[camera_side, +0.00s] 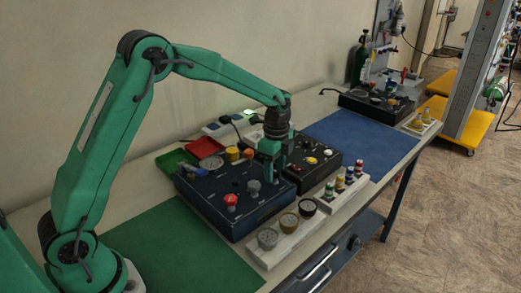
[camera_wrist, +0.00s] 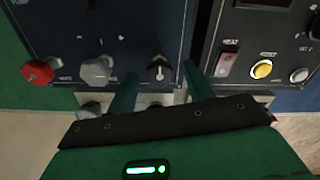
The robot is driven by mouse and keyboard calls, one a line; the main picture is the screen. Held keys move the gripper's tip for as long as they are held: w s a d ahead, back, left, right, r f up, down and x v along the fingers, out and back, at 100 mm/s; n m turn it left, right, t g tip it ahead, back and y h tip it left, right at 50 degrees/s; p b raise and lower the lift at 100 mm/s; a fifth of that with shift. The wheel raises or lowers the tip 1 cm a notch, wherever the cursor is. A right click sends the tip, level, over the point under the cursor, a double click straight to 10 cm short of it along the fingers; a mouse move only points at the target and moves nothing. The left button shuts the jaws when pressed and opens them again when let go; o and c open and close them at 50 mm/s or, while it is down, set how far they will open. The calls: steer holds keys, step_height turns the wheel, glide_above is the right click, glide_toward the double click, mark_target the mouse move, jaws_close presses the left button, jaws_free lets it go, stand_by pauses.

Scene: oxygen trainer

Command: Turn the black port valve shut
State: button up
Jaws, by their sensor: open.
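The black port valve (camera_wrist: 161,72) is a round black knob with a pale pointer mark on a dark panel (camera_side: 212,205). In the wrist view it shows between the two green fingers of my gripper (camera_wrist: 159,69), which is open. One finger is on each side of the knob, and the pointer mark points roughly up the picture. In the side view my gripper (camera_side: 268,178) points down at the right part of the panel and hides the black knob. I cannot tell whether the fingers touch it.
A grey knob (camera_wrist: 96,71) and a red knob (camera_wrist: 39,72) sit left of the black one. A second dark box (camera_side: 312,165) with buttons stands close on the right. Gauges in a white holder (camera_side: 272,254) lie in front. The green mat (camera_side: 180,255) is clear.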

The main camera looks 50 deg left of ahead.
mark_target(275, 171)
steer(key=shift+r, duration=0.1)
step_height(275, 171, up, 7)
steer(key=shift+r, duration=0.35)
stand_by(0.5)
steer(key=s+r+n+t, duration=0.3)
steer(key=s+r+n, duration=0.4)
steer(key=s+r, duration=0.5)
steer(key=s+a+f+n+t, duration=0.1)
steer(key=s+f+n, duration=0.3)
steer(key=s, duration=1.2)
steer(key=n+t, duration=0.1)
steer(key=n, duration=0.3)
steer(key=shift+s+t, duration=0.3)
